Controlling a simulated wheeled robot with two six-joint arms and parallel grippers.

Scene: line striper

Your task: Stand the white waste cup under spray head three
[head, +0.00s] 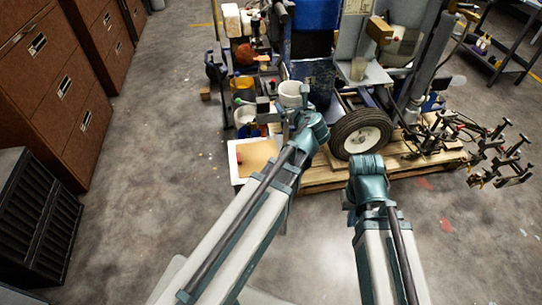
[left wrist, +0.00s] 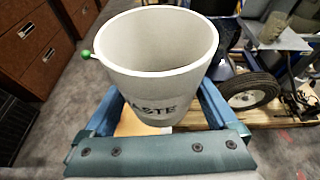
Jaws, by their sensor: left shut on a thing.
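The white waste cup (head: 291,93) is held upright at the end of my left arm in the head view. In the left wrist view the cup (left wrist: 160,85) is large and empty-looking, with "WASTE" lettering on its side. The fingers of my left gripper (left wrist: 160,118) stand on both sides of it, shut on it. Spray heads (head: 497,152) on a jointed bar show at the right, well away from the cup; I cannot tell which is number three. My right gripper (head: 366,192) is at the end of my right arm, low at centre; its fingers are hidden.
The striper's wheel (head: 361,134) stands on a wooden pallet (head: 320,177) right of the cup. A white-edged tray (head: 237,172) lies left of my left wrist. Brown cabinets (head: 60,85) line the left side. The floor at front right is clear.

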